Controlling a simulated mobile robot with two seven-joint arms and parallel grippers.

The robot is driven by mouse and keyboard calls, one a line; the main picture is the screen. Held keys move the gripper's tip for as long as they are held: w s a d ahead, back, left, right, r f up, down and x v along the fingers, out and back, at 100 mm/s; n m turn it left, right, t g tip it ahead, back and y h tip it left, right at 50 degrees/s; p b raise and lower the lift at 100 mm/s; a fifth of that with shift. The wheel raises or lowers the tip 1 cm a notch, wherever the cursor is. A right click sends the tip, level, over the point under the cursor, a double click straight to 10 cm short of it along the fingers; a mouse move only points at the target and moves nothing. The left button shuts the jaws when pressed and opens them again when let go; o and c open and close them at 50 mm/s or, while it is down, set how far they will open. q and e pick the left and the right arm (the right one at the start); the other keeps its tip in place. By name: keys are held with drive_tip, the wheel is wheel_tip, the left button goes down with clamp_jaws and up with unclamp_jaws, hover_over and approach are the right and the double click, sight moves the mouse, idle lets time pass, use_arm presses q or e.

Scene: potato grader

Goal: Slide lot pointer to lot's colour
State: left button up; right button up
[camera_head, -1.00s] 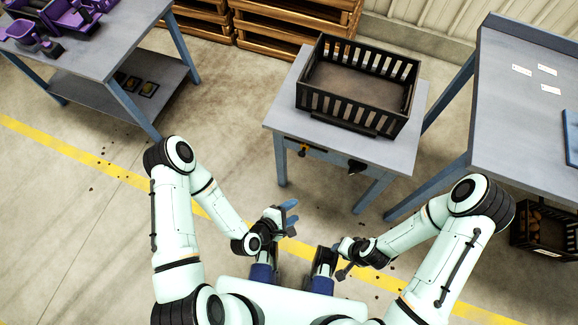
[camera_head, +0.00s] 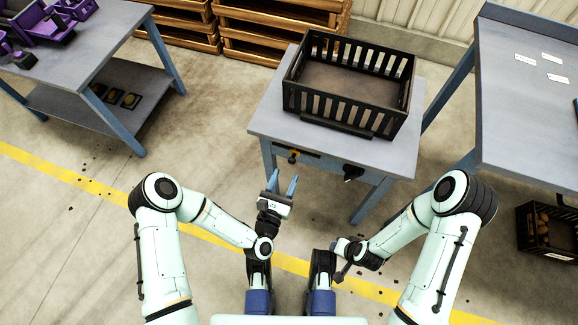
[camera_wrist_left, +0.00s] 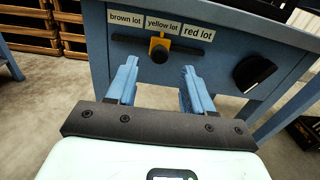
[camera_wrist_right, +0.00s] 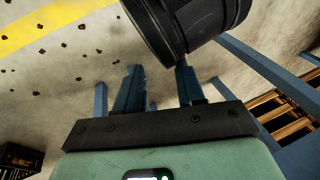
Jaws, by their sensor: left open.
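The pointer also shows in the head view (camera_head: 293,156). My left gripper (camera_head: 283,179) is open and empty, its fingers pointing at the table front, apart from the pointer. My right gripper (camera_head: 341,275) is low near my base; its fingers look apart in its wrist view (camera_wrist_right: 158,85).
A black slatted crate (camera_head: 350,85) stands on the small table; its visible floor is brown. A black dial (camera_wrist_left: 253,73) is right of the rail. A blue-grey bench (camera_head: 515,120) is at right, with a crate of brownish things (camera_head: 545,228) on the floor below.

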sight(292, 163)
use_arm(q)
drive_tip(key=x, duration=0.5)
drive_tip(key=shift+b, duration=0.3)
drive_tip(key=shift+s, duration=0.1)
clamp_jaws()
drive_tip(key=shift+d, duration=0.1)
